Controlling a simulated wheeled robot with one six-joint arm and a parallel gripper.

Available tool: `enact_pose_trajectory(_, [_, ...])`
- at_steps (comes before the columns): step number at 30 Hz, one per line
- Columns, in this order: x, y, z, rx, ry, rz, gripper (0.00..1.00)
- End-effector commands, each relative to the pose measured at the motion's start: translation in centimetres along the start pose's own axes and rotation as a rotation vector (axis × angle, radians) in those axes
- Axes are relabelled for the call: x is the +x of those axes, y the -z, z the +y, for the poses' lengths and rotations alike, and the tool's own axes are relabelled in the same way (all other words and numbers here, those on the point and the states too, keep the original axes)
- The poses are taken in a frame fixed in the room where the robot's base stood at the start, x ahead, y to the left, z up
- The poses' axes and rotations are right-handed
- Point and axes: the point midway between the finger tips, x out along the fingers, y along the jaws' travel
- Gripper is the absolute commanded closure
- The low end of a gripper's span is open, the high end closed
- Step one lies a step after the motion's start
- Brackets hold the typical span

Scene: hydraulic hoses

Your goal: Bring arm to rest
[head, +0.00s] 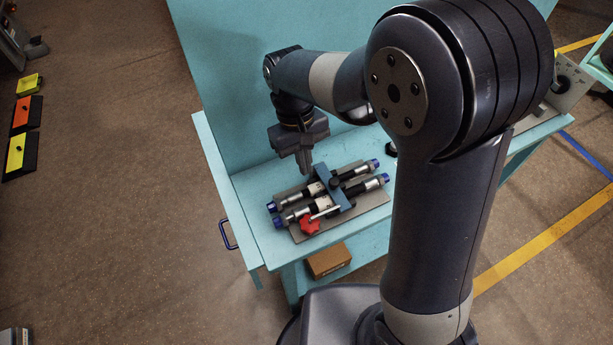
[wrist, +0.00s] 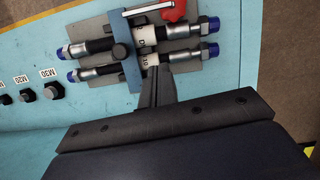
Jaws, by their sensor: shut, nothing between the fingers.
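My gripper (head: 306,168) is shut and empty. In the head view it points down just above the back left part of the hose fixture. In the wrist view the fingers (wrist: 154,84) reach toward the near hose. The fixture has a grey plate (head: 372,212) and a blue clamp block (head: 331,188) across two parallel hoses with blue end caps. The front hose (head: 310,211) and the back hose (head: 302,195) lie side by side under the clamp. A red knob (head: 310,226) sits at the front of the plate; it also shows in the wrist view (wrist: 175,9).
The fixture lies on a teal bench (head: 258,193) with a tall back panel (head: 230,80). Labelled black fittings (wrist: 54,91) stand on the bench in the wrist view. A cardboard box (head: 329,261) is on the shelf below. Open floor lies to the left.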

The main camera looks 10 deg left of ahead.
Motion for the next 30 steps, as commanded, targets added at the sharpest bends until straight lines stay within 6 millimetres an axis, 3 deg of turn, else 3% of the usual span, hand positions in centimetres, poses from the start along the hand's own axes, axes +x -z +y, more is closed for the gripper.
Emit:
enact_pose_trajectory(3, [-1.9,0.1,0.1,0.0,0.0,0.004,1.0])
enact_pose_trajectory(7, [-2.9,0.0,0.1,0.0,0.0,0.002,1.0])
enact_pose_trajectory(19, [-3.2,0.0,0.1,0.0,0.0,0.0,1.0])
enact_pose_trajectory(25, [-1.8,-0.1,0.0,0.0,0.0,-0.003,1.0])
enact_pose_trajectory(30, [1.2,-0.1,0.0,0.0,0.0,-0.006,1.0])
